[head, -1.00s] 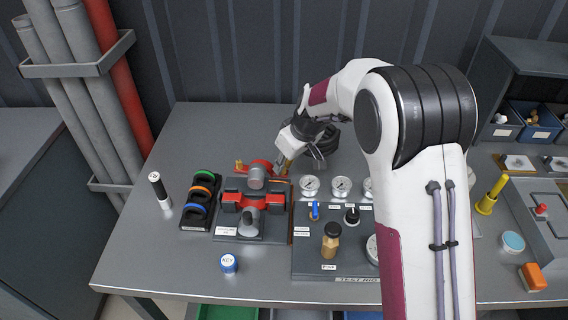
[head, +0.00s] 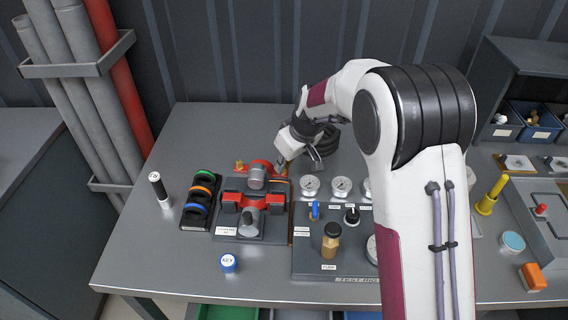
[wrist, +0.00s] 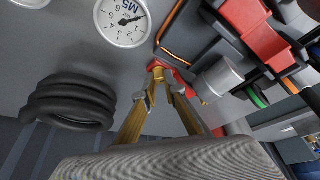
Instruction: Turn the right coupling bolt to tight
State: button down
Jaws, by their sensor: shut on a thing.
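The red pump coupling (head: 262,166) with its grey cylinder (head: 256,183) stands at the back of the pump unit, left of the table's middle. The left coupling bolt (head: 239,164) is brass and shows at its left side. My gripper (head: 284,166) reaches down at the coupling's right side, over the right coupling bolt. In the wrist view my gripper (wrist: 163,84) has its brass-coloured fingers closed in on the right coupling bolt (wrist: 157,66), a small brass head on red metal. The fingers hide part of the bolt, and its tightness cannot be told.
Several pressure gauges (head: 310,185) and the test rig panel (head: 318,268) stand close on the right. A coil of black hose (head: 329,140) lies behind my gripper. A rack of coloured rings (head: 199,203) stands left of the pump. The table's back left is clear.

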jog(key=shift+m+h, duration=0.3)
jog(key=shift+m, duration=0.6)
jog(key=shift+a+m+t+h, duration=0.1)
jog(key=shift+m+t+h, duration=0.35)
jog(key=shift+m, duration=0.95)
jog(key=shift+a+m+h, duration=0.1)
jog(key=shift+m+h, duration=0.75)
jog(key=shift+m, duration=1.35)
jog(key=shift+a+m+h, duration=0.15)
jog(key=shift+m+h, duration=0.75)
jog(key=shift+m, duration=1.3)
jog(key=shift+m+g+h, duration=0.55)
jog(key=shift+m+h, duration=0.15)
jog(key=shift+m, duration=1.4)
jog(key=c, duration=2.4)
grip_release()
